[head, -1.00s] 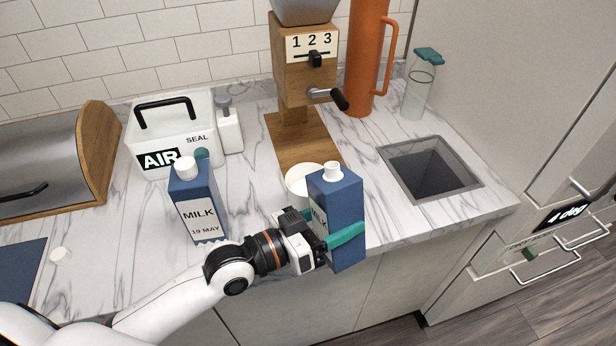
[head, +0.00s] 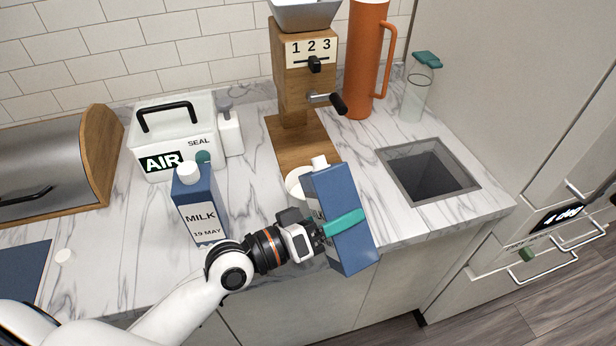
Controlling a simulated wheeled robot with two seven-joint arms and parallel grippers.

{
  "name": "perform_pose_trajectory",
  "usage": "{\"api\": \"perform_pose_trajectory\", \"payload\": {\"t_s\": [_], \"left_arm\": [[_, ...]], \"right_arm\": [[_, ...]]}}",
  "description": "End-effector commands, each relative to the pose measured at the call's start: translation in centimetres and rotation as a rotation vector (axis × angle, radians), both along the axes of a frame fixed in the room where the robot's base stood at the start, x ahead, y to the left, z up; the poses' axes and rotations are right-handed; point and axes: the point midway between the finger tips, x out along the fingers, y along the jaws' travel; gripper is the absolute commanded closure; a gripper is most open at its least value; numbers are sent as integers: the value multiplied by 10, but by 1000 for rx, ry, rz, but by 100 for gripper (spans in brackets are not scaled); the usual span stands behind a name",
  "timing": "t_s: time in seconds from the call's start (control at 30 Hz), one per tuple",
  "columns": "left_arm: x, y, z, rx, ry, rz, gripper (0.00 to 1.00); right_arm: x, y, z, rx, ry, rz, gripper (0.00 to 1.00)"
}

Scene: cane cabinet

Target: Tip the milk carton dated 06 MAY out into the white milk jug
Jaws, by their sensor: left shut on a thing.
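My left gripper (head: 328,228) is shut on a blue milk carton (head: 345,205) near the counter's front edge. The carton tilts to the left, with its white spout at the upper left. Its label is turned mostly away, so its date cannot be read. A white round vessel (head: 293,184), probably the milk jug, stands just behind the carton, mostly hidden by it. The spout is close to the vessel's rim; I cannot tell whether milk is flowing. Another blue milk carton (head: 200,205), labelled 19 MAY, stands upright to the left with its cap on. My right gripper is not in view.
A wooden grinder (head: 300,90) with a crank stands behind the vessel. An orange jug (head: 364,70) and a glass bottle (head: 417,90) stand at the back right. A square opening (head: 430,172) is at right. A white AIR SEAL box (head: 172,140) is behind the standing carton.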

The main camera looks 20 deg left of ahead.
Motion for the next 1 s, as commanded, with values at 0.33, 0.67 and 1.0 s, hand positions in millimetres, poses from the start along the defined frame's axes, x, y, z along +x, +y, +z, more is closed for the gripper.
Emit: {"api": "perform_pose_trajectory", "payload": {"t_s": [0.33,0.67,1.0], "left_arm": [[-7,-7,0,-122,117,1,73],[-8,-8,5,-150,145,0,73],[-10,-10,9,-184,178,0,73]], "right_arm": [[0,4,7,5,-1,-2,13],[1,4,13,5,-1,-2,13],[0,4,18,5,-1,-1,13]]}}
